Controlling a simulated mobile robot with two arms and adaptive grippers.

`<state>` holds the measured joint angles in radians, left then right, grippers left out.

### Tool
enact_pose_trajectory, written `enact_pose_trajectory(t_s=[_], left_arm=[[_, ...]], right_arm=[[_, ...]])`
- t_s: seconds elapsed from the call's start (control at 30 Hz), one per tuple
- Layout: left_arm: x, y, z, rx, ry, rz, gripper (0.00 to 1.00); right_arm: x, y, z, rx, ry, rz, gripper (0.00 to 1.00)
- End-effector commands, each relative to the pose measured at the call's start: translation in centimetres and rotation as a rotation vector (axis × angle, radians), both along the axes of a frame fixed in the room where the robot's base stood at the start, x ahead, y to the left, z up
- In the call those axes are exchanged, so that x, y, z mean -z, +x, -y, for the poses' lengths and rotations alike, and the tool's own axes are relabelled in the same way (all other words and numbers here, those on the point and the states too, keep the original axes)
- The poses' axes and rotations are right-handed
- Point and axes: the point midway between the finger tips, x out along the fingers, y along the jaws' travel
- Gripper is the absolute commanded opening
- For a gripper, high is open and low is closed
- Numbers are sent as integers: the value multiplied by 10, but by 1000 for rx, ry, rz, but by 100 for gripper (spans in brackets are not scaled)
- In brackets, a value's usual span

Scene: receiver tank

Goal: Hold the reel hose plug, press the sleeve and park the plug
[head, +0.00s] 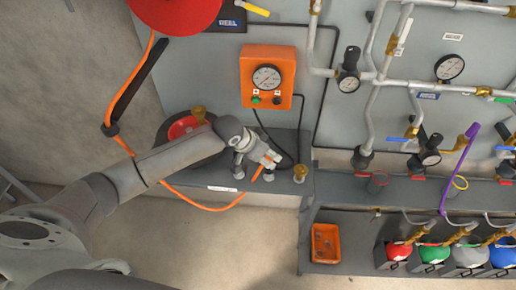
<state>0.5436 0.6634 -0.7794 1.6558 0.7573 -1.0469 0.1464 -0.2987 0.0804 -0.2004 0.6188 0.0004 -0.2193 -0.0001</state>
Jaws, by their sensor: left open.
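The red hose reel (175,8) is at the top left, cut by the picture edge. Its orange hose (213,209) hangs down, loops below my left arm and rises to my left gripper (262,163). My left gripper is open over the grey bench, at the upper end of the hose. The plug and sleeve are too small and too covered by the fingers to tell apart. I cannot tell whether the fingers touch the plug. A brass fitting (300,172) stands on the bench just right of the gripper. My right gripper is not in view.
An orange gauge box (267,77) is on the wall above the gripper. Grey pipes with gauges (449,68) fill the right. Floor below the bench is clear.

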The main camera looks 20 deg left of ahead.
Motion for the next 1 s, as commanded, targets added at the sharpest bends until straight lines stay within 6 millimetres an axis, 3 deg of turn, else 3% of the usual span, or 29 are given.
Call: enact_pose_trajectory(t_s=[0.5, 1.0], left_arm=[[-78, -44, -27, 0, 1, 2, 46], [-88, -50, -30, 0, 0, 0, 46]], right_arm=[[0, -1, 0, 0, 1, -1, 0], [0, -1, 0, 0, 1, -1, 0]])
